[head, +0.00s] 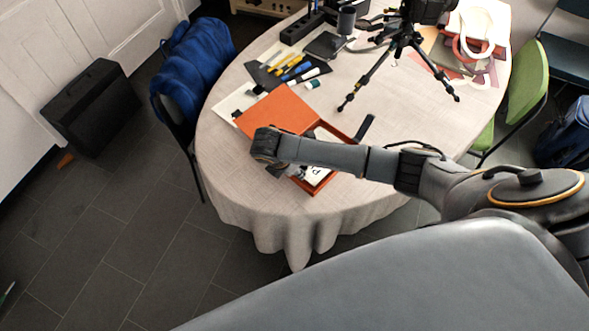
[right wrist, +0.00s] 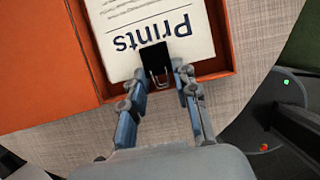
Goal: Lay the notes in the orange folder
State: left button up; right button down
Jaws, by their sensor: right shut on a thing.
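The orange folder (head: 280,110) lies open on the table, its lid to the left and its shallow tray to the right; the tray wall (right wrist: 222,35) shows in the right wrist view. The white notes (head: 318,175), headed "Prints" (right wrist: 150,22), are within the tray's outline. A black clip (right wrist: 153,57) sits on their near edge. My right gripper (right wrist: 158,82) is shut on the clipped notes at that edge. In the head view my right forearm and wrist hide most of the gripper and part of the tray. Whether the notes touch the tray floor I cannot tell. My left gripper is not in view.
A black tripod (head: 405,50) stands behind the folder. Pens and markers on a dark mat (head: 285,70) lie behind the lid. Papers and a white ring (head: 470,35) are at the back right. The table's front edge (head: 270,215) is clear.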

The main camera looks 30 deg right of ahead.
jog(key=shift+f, duration=0.2)
jog(key=c, duration=1)
grip_release()
jog(key=v, duration=1.2)
jog(key=shift+d, duration=0.1)
